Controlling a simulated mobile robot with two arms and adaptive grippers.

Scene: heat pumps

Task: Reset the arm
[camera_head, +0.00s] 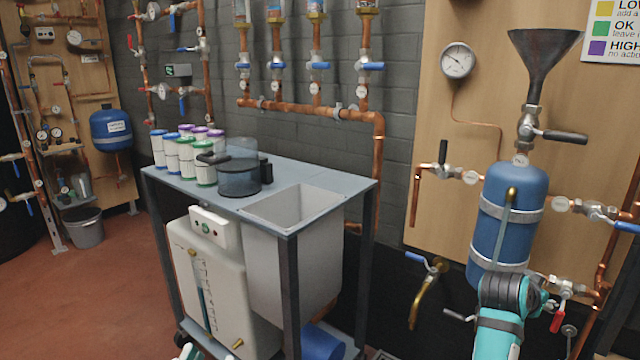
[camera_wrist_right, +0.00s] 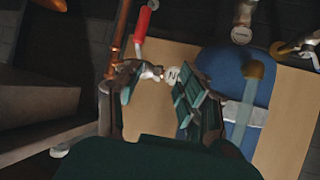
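My right arm (camera_head: 500,315) reaches up at the lower right of the head view, in front of the lower part of the blue tank. In the right wrist view, my right gripper (camera_wrist_right: 155,88) has its two dark fingers apart. Behind the gap between them are a copper pipe and a small valve fitting with a white tag (camera_wrist_right: 172,76); I cannot tell whether the fingers touch it. A red valve handle (camera_wrist_right: 141,25) stands above the gap. My left gripper cannot be made out; only a small teal and white piece shows at the head view's bottom edge.
The blue tank (camera_head: 512,215) with a funnel and several pipe valves hangs on a wooden panel. A grey cart (camera_head: 300,232) to the left carries several capped canisters and a dark clear jug (camera_head: 238,176). Open red floor (camera_head: 80,290) lies at far left.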

